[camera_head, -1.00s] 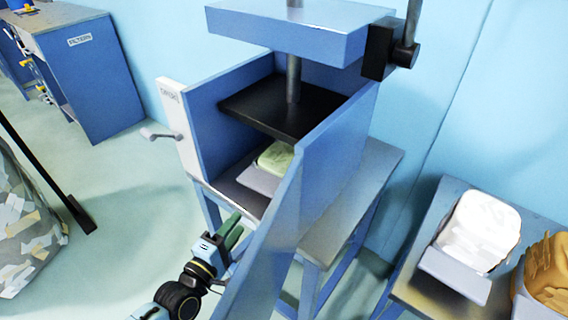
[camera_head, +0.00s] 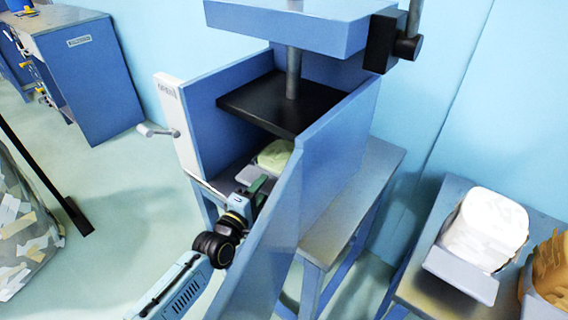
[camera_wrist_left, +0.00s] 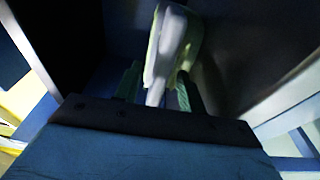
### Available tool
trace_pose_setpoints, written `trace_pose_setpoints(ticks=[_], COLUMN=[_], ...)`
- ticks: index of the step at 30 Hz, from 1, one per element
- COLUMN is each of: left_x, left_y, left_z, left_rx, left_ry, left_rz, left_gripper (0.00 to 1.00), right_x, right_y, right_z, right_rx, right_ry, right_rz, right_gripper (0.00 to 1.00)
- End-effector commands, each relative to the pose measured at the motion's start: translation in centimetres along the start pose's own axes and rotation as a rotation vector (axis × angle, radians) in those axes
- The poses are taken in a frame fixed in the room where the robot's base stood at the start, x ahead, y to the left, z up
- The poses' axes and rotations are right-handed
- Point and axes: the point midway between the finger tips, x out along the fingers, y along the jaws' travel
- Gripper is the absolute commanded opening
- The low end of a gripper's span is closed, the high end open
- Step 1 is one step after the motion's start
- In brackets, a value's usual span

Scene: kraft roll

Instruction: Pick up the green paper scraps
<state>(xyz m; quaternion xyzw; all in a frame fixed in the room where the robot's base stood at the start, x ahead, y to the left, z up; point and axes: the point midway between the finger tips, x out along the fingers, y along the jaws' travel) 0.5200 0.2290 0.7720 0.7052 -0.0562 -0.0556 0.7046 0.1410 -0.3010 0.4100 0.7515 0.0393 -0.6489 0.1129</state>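The pale green paper scraps (camera_head: 275,155) sit in a heap on a light grey tray (camera_head: 247,174) inside the blue press box, under the black plate. My left gripper (camera_head: 258,184) reaches in through the open front, at the near edge of the tray. In the left wrist view its two green fingers (camera_wrist_left: 158,88) stand apart, with a pale part of the tray (camera_wrist_left: 158,84) between and ahead of them. Whether they touch it is not clear. The scraps (camera_wrist_left: 190,45) show dim and blurred there. My right gripper is not in view.
The black press plate (camera_head: 285,101) hangs above the scraps between blue side walls (camera_head: 340,150). The open door (camera_head: 262,255) stands right of my left arm. White scraps (camera_head: 485,228) on another tray and a brown heap (camera_head: 552,268) lie on the right table. A scrap bag (camera_head: 25,235) is at left.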

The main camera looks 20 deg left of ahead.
Motion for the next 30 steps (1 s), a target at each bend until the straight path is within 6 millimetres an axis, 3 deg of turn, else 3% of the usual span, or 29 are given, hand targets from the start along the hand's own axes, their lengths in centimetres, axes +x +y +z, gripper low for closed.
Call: trace_pose_setpoints(ticks=[7, 16, 30], left_x=[0.10, 0.08, 0.10], left_y=[-0.01, -0.01, 0.26], left_z=[0.03, 0.02, 0.01], left_rx=[0.000, -0.001, -0.001], left_ry=[0.000, 0.000, 0.000], left_rz=[-0.001, -0.001, 0.002], left_gripper=[0.39, 0.00, 0.00], right_x=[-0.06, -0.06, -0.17], right_y=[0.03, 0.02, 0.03], right_z=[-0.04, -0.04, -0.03], right_rx=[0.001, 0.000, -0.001], right_ry=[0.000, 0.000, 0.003], right_rz=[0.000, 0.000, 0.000], right_gripper=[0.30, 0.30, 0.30])
